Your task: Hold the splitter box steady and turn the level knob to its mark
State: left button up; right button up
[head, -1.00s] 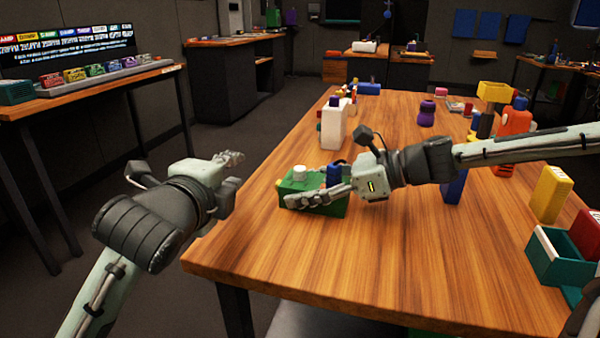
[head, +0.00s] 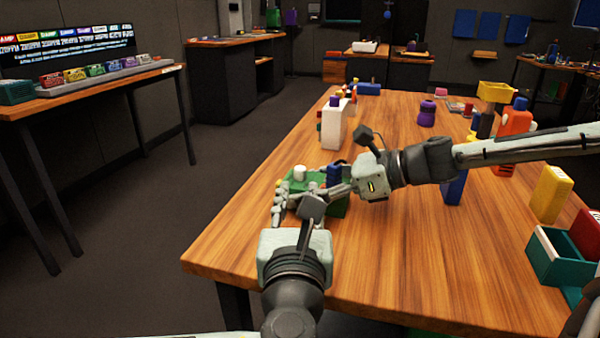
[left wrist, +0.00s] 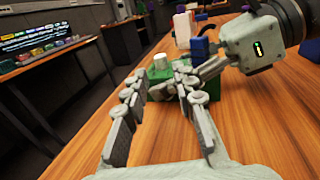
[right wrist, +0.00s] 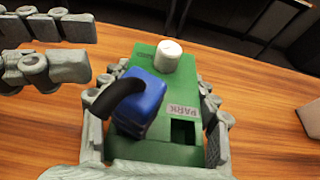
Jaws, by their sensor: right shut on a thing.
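The green splitter box (right wrist: 150,150) sits near the table's left edge, with a white knob (right wrist: 168,56) on top. A blue plug (right wrist: 138,100) with a black cable stands on it, beside a square opening and a label that seems to read "PARK". My right gripper (right wrist: 165,90) is shut on the splitter box, a finger along each side. My left gripper (left wrist: 160,82) is open and empty, its fingertips close to the near side of the box. The white knob shows beyond them in the left wrist view (left wrist: 160,62). I cannot make out a mark for the knob.
A white bottle-like object (head: 334,125) stands behind the box. A blue block (head: 454,187), a yellow block (head: 549,194) and a teal box (head: 555,262) are to the right. The front middle of the wooden table (head: 400,265) is clear.

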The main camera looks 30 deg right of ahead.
aim_at(300, 172)
pick_arm(q)
jog(key=x, duration=0.7)
jog(key=shift+w+d, duration=0.2)
jog(key=shift+w, duration=0.1)
jog(key=shift+c, duration=0.4)
jog(key=shift+f, duration=0.1)
grip_shut()
